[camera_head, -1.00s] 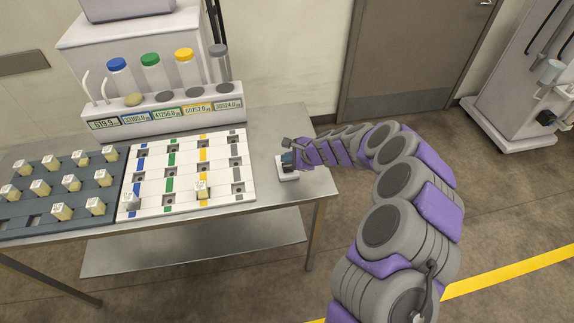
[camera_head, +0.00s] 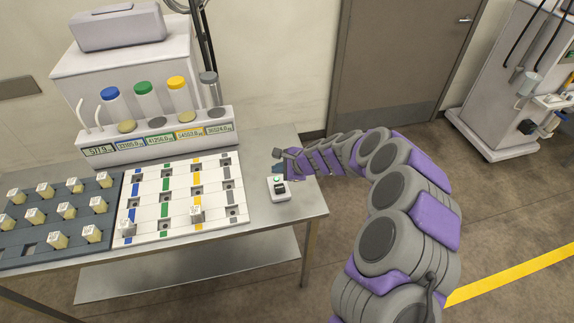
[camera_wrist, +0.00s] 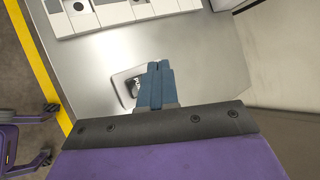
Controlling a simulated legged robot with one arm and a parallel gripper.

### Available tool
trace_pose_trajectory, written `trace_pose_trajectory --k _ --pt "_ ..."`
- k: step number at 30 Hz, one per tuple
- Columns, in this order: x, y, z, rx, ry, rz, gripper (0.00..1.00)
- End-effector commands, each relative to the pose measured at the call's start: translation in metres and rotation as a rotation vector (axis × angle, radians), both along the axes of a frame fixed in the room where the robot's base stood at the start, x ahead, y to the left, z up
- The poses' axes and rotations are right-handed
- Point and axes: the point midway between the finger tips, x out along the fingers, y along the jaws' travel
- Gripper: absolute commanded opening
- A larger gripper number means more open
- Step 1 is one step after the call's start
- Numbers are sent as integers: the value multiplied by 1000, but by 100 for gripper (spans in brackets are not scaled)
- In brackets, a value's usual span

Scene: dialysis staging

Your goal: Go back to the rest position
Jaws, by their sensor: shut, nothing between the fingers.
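My gripper (camera_head: 279,160) is at the end of my purple and grey arm, over the right end of the steel table (camera_head: 262,232). In the wrist view its blue fingers (camera_wrist: 156,68) are together with nothing between them. A small white box (camera_head: 278,189) with a green button and a dark display lies on the table just below and in front of the gripper. In the wrist view the fingers hide part of this box (camera_wrist: 126,88); they look apart from it, though the exact gap is hard to tell.
A white board (camera_head: 213,180) with coloured stripes holds two pale blocks. Left of it is a dark tray (camera_head: 38,223) with several blocks. Behind stands a rack (camera_head: 157,143) with capped tubes and number displays. Floor right of the table is open up to a wheeled machine (camera_head: 489,110).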

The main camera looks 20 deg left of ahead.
Motion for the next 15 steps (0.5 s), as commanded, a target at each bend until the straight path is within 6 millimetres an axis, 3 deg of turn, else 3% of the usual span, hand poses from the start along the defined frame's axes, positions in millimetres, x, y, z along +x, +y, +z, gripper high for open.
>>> trace_pose_trajectory --k 8,11,15 --pt "-4 0 9 5 -9 23 0" --pt "-17 1 32 11 -34 89 0" --pt "-49 -6 82 13 -102 242 0"
